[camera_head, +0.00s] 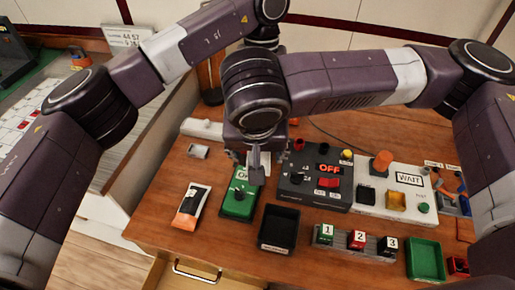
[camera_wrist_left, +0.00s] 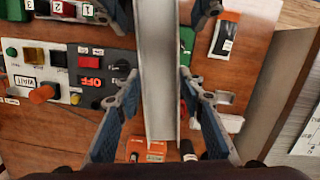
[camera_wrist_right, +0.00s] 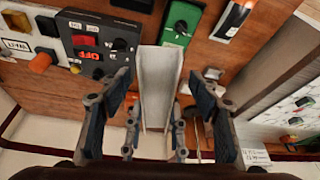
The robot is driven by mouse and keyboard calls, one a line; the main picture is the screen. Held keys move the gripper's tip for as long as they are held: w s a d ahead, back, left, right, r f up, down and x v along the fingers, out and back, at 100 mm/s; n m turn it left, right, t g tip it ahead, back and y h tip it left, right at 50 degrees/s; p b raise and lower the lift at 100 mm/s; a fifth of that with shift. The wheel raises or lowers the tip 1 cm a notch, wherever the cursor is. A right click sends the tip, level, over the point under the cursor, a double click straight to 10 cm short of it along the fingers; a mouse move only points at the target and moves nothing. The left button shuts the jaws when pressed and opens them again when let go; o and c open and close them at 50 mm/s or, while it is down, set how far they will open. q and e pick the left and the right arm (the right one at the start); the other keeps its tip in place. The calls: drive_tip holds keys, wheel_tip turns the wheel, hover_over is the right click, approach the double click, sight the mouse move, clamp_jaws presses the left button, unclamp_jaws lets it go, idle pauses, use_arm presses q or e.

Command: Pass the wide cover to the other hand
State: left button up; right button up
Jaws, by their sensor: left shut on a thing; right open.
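The wide cover is a long pale grey channel (camera_wrist_left: 160,70). It also shows in the right wrist view (camera_wrist_right: 158,85) and as a small grey piece in the head view (camera_head: 257,172), above the table near the green switch box. My left gripper (camera_wrist_left: 158,88) is shut on the cover; in the head view it is mostly hidden behind my right wrist. My right gripper (camera_wrist_right: 156,92) is open, with its fingers apart on either side of the cover. The other hand's fingers also show close to the cover in the right wrist view.
Below are the green switch box (camera_head: 239,199), an orange-and-white packet (camera_head: 191,206), a black tray (camera_head: 279,229), the dark OFF panel (camera_head: 315,187), the white WAIT panel (camera_head: 408,180), numbered blocks (camera_head: 357,240) and a green tray (camera_head: 425,259). Bare wood lies at the front left.

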drive_tip(key=c, duration=1.3)
use_arm(q)
drive_tip(key=o, duration=1.2)
drive_tip(key=shift+o, duration=0.2)
drive_tip(key=shift+r, duration=0.1)
wheel_tip(320, 180, up, 12)
drive_tip(key=w, duration=0.1)
drive_tip(key=shift+w+d, duration=0.15)
drive_tip(key=shift+w, duration=0.2)
drive_tip(key=shift+f, duration=0.2)
